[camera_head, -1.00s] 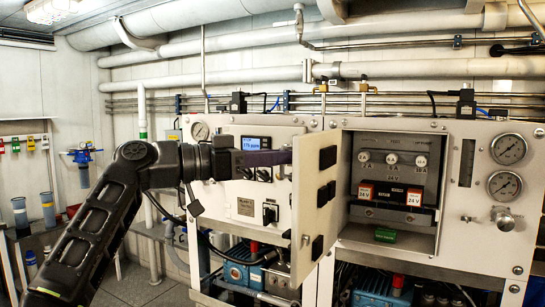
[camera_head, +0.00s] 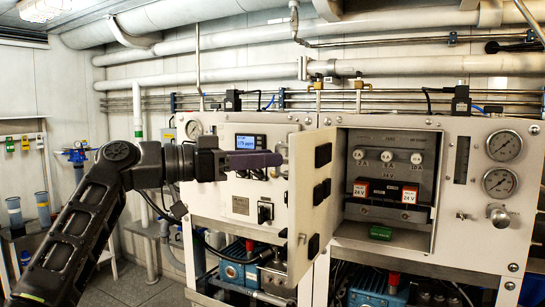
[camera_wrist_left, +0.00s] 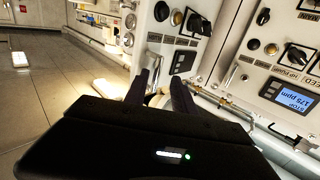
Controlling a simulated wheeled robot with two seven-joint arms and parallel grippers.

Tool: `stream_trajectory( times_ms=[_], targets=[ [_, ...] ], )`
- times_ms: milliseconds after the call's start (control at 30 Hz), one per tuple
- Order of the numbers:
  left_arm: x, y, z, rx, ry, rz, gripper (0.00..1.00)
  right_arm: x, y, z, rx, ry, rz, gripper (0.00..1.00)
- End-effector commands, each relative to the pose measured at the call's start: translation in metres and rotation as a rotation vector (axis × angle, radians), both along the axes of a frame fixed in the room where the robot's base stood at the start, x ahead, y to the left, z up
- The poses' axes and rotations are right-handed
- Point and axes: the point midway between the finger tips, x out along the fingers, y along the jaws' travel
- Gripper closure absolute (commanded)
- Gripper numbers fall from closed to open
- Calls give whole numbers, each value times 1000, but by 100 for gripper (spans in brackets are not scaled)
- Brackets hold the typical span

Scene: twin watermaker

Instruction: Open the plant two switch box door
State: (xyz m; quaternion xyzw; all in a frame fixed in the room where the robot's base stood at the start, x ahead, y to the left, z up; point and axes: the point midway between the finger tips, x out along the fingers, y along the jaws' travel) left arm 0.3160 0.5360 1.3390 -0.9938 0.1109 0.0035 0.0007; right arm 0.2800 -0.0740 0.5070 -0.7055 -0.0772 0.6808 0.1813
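The plant two switch box door (camera_head: 309,215) stands swung open to the left of its box in the head view. Its edge and dark inner fittings face me. The open switch box (camera_head: 343,213) shows three round white switches or fuses (camera_head: 387,158), red and white 24 V blocks and a green block. My left gripper (camera_head: 280,159) is at the left, outer side of the door; whether it touches is unclear. In the left wrist view its fingers (camera_wrist_left: 159,88) are apart, with a pale rounded thing behind the gap and a panel with dark knobs (camera_wrist_left: 175,40) beyond. My right gripper is out of view.
The neighbouring plant panel with a blue display (camera_head: 247,142) stands behind my left gripper. Pressure gauges (camera_head: 503,146) are right of the box. Blue pumps (camera_head: 239,272) and hoses lie below. Pipes run above.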

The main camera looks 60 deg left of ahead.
Motion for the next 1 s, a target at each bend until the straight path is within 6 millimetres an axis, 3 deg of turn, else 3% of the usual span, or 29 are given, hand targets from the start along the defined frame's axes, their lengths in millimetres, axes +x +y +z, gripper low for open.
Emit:
stream_trajectory(
  times_ms=[200, 333, 1000],
  targets=[
    [-37, 10, 2, -1, -8, 5, 69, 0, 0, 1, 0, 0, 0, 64],
    [-50, 12, 3, -1, -9, 5, 69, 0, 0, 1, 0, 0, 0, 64],
    [-54, 13, 3, -2, -10, 6, 69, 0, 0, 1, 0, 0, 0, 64]
  ],
)
